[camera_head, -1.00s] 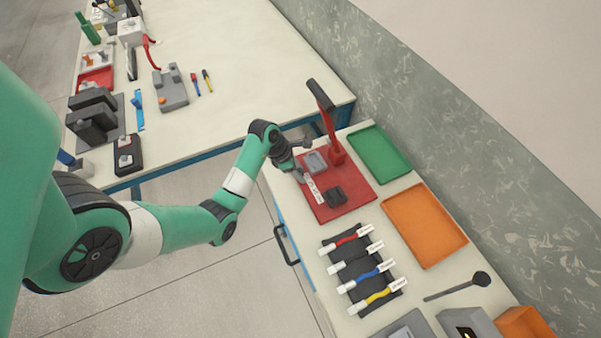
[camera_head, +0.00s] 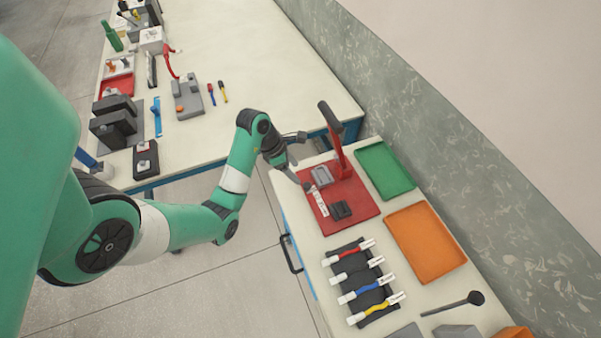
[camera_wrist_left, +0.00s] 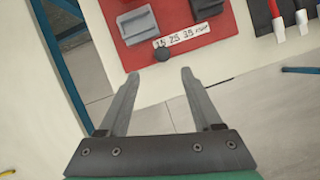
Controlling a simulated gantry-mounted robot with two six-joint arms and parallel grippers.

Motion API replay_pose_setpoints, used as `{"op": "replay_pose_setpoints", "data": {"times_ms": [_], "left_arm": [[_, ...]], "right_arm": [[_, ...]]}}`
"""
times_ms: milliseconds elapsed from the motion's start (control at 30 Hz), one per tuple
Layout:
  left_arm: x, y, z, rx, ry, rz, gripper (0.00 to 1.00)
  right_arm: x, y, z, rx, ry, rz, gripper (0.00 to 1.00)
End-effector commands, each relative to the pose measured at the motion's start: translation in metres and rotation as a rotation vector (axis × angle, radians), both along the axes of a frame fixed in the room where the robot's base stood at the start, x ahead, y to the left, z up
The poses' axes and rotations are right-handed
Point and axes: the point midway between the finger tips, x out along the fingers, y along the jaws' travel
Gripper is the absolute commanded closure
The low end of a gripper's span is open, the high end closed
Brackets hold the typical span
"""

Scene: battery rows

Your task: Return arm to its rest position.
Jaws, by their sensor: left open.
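My left gripper (camera_head: 296,172) is at the left edge of the bench, beside the red base plate (camera_head: 362,200) and above the floor gap between the two tables. In the left wrist view its two fingers (camera_wrist_left: 160,78) are apart with nothing between them. The red plate carries a grey block (camera_head: 321,176), a dark block (camera_head: 341,210) and a white strip with printed marks (camera_head: 319,202). The same strip shows beyond the fingertips in the left wrist view (camera_wrist_left: 184,38), with a small dark round knob (camera_wrist_left: 162,54) beside it. My right gripper is not seen.
A red stand with a dark head (camera_head: 331,122) rises from the plate. A green tray (camera_head: 409,185) and an orange tray (camera_head: 455,262) lie to the right. A dark mat with several coloured cables (camera_head: 350,262) lies nearer. The other table (camera_head: 270,60) has much clear top.

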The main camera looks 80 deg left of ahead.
Motion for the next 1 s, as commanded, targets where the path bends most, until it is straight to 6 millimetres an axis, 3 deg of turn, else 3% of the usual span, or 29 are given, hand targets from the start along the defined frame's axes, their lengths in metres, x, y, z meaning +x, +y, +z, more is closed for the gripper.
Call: {"op": "replay_pose_setpoints", "data": {"times_ms": [100, 700, 767, 867, 1000], "left_arm": [[-0.003, 0.000, 0.007, 0.001, 0.000, 0.000, 0.34], [0.000, -0.003, 0.006, 0.001, 0.000, -0.012, 0.34], [0.010, -0.012, 0.009, 0.005, -0.004, -0.047, 0.34], [0.049, -0.036, 0.028, 0.043, -0.038, -0.165, 0.34], [0.113, -0.095, 0.079, 0.081, -0.198, -0.396, 0.34]], "right_arm": [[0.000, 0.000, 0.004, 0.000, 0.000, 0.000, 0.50], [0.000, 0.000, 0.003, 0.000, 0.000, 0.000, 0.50], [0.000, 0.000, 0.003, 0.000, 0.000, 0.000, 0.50], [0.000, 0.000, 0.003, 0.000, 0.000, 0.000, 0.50], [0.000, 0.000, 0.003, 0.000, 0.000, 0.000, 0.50]]}}
